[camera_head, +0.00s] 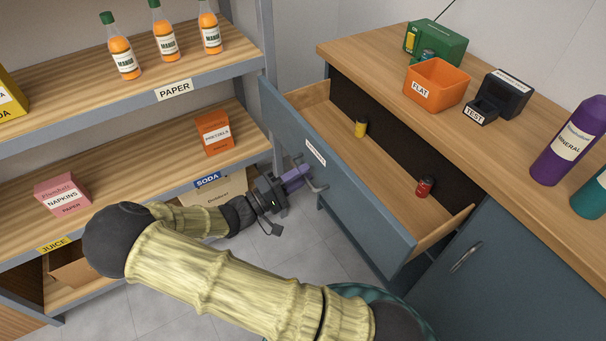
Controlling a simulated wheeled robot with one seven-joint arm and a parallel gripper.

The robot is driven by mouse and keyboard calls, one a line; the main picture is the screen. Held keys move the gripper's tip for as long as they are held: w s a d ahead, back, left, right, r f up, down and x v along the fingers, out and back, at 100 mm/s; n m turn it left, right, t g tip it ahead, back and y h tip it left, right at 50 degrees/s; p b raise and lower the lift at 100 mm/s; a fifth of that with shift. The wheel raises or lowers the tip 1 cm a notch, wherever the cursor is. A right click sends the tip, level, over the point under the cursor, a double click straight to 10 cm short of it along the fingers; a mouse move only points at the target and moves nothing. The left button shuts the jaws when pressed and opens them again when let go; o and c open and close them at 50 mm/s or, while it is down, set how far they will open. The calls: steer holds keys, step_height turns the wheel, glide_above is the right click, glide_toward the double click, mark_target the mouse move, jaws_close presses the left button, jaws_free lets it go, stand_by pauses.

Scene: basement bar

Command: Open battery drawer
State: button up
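The drawer (335,190) with a blue-grey front stands pulled well out of the wooden-topped counter. Its inside shows a yellow battery-like cylinder (361,128) towards the left and a red one (425,187) towards the right, apart from each other. A small white label (316,152) is on the drawer front; its text is too small to read. My gripper (304,178) is at the drawer's metal handle (319,187), outside the front. Its fingertips overlap the handle in this view, so I cannot tell whether they are closed around it.
An orange bin (435,84) labelled FLAT, a black tester (503,95), a green box (436,42) and a purple bottle (573,142) stand on the counter (380,58). Shelves (235,58) with bottles and boxes lie left, close to the drawer's front. A closed cabinet door (490,265) is right.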

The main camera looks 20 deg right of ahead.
steer(key=v, duration=1.6)
steer(key=shift+s+a+p, duration=0.25)
steer(key=shift+a+p, duration=0.05)
steer(key=shift+p, duration=0.05)
steer(key=shift+f, duration=0.1)
